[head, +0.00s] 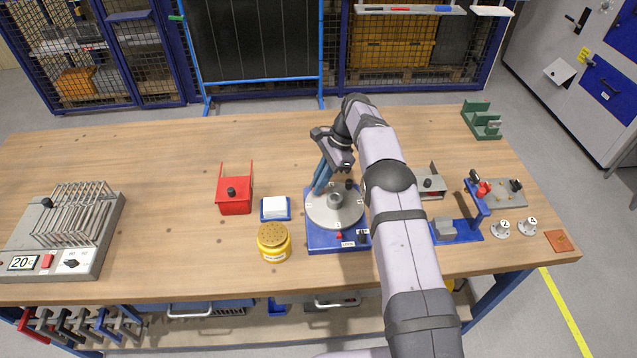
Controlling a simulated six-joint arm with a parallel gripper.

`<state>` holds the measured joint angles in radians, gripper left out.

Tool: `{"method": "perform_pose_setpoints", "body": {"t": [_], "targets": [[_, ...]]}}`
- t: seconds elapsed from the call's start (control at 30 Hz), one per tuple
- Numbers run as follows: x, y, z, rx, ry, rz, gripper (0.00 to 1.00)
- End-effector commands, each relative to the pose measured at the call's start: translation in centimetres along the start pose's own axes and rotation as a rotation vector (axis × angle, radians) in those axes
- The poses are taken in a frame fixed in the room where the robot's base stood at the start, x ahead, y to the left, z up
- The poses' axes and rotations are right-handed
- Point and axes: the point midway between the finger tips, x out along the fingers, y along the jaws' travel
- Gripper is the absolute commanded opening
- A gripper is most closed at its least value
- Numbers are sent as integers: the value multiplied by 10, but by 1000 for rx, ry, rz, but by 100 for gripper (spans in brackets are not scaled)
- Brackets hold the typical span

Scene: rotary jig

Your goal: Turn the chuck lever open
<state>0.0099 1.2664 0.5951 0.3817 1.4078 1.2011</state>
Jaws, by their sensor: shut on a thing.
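The rotary jig has a blue base (322,241) and a round grey turntable (345,214) with a short grey chuck (334,200) at its middle. My gripper (318,186) reaches down from above to the far left part of the turntable. Its blue fingers are shut on the chuck lever, which they mostly hide. A small dark knob (349,185) shows right of the fingers. A red knob (340,235) sits at the front of the base, beside a small label. How far the lever is turned cannot be told.
A red holder (234,201), a white block on a blue tray (275,208) and a yellow perforated-top can (273,243) stand left of the jig. My arm crosses right of it, near a grey bracket (431,186) and a blue stand (464,233). The far left table is clear.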

Motion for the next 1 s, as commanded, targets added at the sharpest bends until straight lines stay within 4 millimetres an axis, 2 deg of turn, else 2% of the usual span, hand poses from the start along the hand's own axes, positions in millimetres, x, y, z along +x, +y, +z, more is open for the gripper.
{"method": "perform_pose_setpoints", "body": {"t": [0.1, 0.13, 0.2, 0.63, 1.0], "targets": [[-1, -1, 0, -1, 1, -3, 0], [-1, -1, 0, -1, 1, -3, 16], [-1, -1, 0, 0, 1, -3, 27], [-6, -1, 0, 0, 0, -2, 27], [-47, -1, -1, 0, 2, -5, 27]]}}
